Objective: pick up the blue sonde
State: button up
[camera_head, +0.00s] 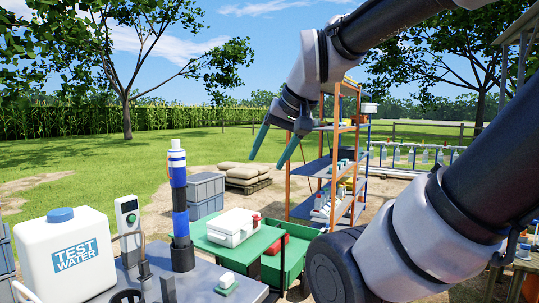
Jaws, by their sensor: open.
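The blue sonde (180,224) looks like the tall, slim cylinder standing upright at left centre. It has a white upper end with blue bands, and its foot is in a dark round holder (183,257) on the grey work surface. My gripper (265,164) hangs in the air to the right of the sonde's upper end, with its green fingers pointing down and left. The fingers are apart and nothing is between them. A clear gap shows between gripper and sonde; their difference in depth is hard to tell.
A white TEST WATER tank (66,270) and a grey handheld device (128,218) stand left of the sonde. A green cart (215,247) carrying a white box (233,226) is behind it to the right. An orange-framed shelf (292,178) stands behind my gripper.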

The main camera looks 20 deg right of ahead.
aim_at(176, 159)
jog(key=u, duration=3.15)
jog(key=k+l, duration=0.2)
jog(key=k, duration=0.2)
jog(key=k+z, duration=0.1)
jog(key=z, duration=2.45)
